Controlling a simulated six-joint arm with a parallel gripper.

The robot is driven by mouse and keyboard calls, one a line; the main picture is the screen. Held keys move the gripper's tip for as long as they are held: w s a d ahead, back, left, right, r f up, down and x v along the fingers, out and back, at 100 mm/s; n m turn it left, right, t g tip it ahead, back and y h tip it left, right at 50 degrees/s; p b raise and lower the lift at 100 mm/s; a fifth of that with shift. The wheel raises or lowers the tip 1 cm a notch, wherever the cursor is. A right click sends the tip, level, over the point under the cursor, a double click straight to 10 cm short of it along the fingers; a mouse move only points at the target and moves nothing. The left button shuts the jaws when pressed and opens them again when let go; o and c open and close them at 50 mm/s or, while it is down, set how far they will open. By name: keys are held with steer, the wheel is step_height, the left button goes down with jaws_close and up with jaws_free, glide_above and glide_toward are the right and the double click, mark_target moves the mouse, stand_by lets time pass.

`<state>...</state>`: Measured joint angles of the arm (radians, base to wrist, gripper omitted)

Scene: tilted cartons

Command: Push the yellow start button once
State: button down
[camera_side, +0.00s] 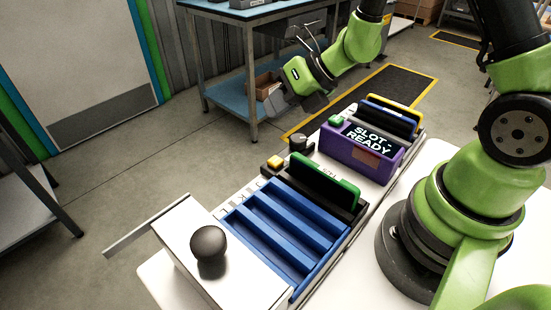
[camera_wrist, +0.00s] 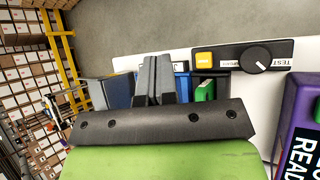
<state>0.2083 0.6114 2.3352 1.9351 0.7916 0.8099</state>
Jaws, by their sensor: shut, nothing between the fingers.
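The yellow start button (camera_side: 274,162) sits on a small dark panel beside a black dial (camera_side: 298,142). In the wrist view the yellow button (camera_wrist: 204,58) shows to the right of my fingertips, with the dial (camera_wrist: 256,59) farther right. My gripper (camera_side: 316,104) is in the air above and beyond the panel in the side view, apart from the button. Its two fingers (camera_wrist: 155,75) are together with nothing between them. Nothing hides the button in either view.
A purple box (camera_side: 360,150) reading "SLOT READY" stands right of the panel, with a green button (camera_side: 336,120) on top. A green board (camera_side: 325,180) stands upright behind the blue slotted rack (camera_side: 285,225). A black ball knob (camera_side: 208,244) is at the front left.

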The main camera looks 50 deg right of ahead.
mark_target(277, 159)
steer(key=shift+f, duration=4.35)
steer(key=shift+f, duration=0.1)
steer(key=shift+f, duration=0.3)
steer(key=shift+f, duration=0.75)
steer(key=shift+s, duration=0.1)
steer(key=shift+s+a+r, duration=0.1)
steer(key=shift+s+r, duration=0.3)
steer(key=shift+r, duration=0.25)
